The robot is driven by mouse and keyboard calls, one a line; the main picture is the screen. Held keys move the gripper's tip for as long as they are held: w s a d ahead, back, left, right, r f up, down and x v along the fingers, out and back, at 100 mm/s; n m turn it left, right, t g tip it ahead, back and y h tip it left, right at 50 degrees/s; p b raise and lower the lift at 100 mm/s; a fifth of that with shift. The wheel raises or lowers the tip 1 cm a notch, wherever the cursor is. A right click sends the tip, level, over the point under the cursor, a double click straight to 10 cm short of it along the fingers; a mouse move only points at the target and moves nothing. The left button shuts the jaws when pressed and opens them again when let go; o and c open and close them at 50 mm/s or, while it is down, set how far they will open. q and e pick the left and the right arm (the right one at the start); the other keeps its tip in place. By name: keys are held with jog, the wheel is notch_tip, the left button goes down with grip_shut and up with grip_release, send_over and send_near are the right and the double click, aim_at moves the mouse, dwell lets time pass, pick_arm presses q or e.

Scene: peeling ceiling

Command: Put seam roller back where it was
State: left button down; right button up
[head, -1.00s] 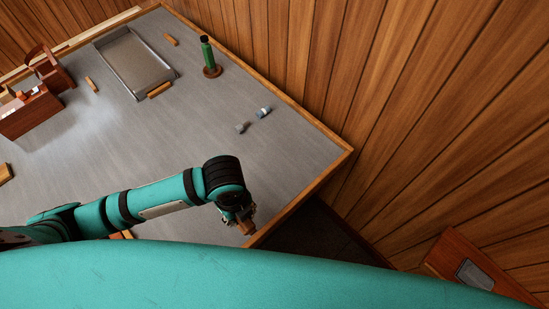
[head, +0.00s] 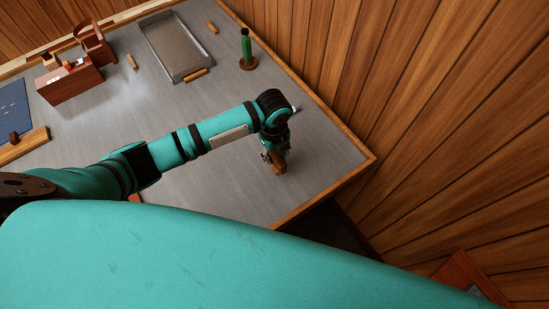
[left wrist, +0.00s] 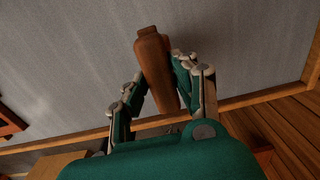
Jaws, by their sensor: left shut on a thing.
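My left gripper (head: 273,157) is shut on a brown wooden handle, which I take to be the seam roller (head: 278,168). It is over the grey table (head: 220,185) near the right corner, and I cannot tell how high. In the left wrist view the wooden handle (left wrist: 153,60) stands between the two fingers, its thick end pointing up the picture. The roller end is not clearly visible. My right gripper is out of view.
A metal tray (head: 175,48) lies at the back, with a green tool on a round brown base (head: 247,64) to its right. A wooden box (head: 70,82) and a blue mat (head: 13,108) are at the left. A raised wooden edge (head: 325,188) borders the table.

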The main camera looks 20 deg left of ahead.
aim_at(275, 160)
pick_arm(q)
jog(key=shift+f+p, duration=0.3)
jog(key=shift+f, duration=1.4)
jog(key=shift+f, duration=0.1)
jog(key=c, duration=1)
grip_release()
jog(key=shift+c, duration=0.2)
notch_tip(275, 160, up, 12)
jog(key=shift+s+r+b, duration=0.1)
jog(key=shift+b, duration=0.45)
